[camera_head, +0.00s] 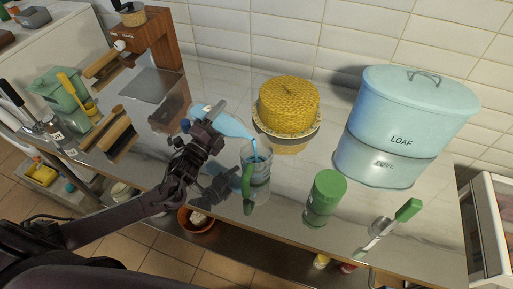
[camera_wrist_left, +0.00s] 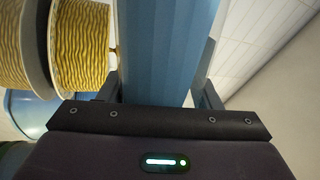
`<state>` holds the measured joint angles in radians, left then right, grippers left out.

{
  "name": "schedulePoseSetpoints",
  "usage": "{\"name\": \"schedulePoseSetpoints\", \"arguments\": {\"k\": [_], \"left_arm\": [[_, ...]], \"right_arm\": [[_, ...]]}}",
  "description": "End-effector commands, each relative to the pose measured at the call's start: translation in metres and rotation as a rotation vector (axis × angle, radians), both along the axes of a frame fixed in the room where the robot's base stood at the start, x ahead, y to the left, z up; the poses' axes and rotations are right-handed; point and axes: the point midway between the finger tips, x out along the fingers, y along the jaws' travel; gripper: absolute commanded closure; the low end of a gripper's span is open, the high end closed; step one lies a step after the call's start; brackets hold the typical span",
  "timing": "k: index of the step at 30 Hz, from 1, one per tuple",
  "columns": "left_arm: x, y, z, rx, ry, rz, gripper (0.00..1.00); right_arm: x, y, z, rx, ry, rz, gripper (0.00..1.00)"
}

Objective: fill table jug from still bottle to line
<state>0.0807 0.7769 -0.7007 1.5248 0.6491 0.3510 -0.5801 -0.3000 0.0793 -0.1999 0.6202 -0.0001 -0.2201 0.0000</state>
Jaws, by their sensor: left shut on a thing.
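My left gripper (camera_head: 203,131) is shut on the blue bottle (camera_head: 232,124) and holds it tilted, with its neck pointing right and down over the jug. The bottle's blue body also fills the middle of the left wrist view (camera_wrist_left: 168,50) between the fingers. The clear jug (camera_head: 262,172) with a green handle stands upright on the shiny counter. A thin blue stream runs from the bottle's neck into the jug. The jug's fill line and exact level are too small to tell. My right gripper is not in view.
A yellow woven-looking cake (camera_head: 289,104) on a stand is behind the jug. A wooden coffee machine (camera_head: 150,42) stands at left. The counter's front edge (camera_head: 300,242) is close.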

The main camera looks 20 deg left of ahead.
Motion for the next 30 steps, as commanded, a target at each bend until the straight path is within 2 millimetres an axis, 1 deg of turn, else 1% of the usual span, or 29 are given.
{"name": "schedulePoseSetpoints", "arguments": {"k": [30], "left_arm": [[0.0003,-0.0001,0.0021,0.036,-0.014,0.0,0.83]], "right_arm": [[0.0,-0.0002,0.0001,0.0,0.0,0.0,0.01]]}}
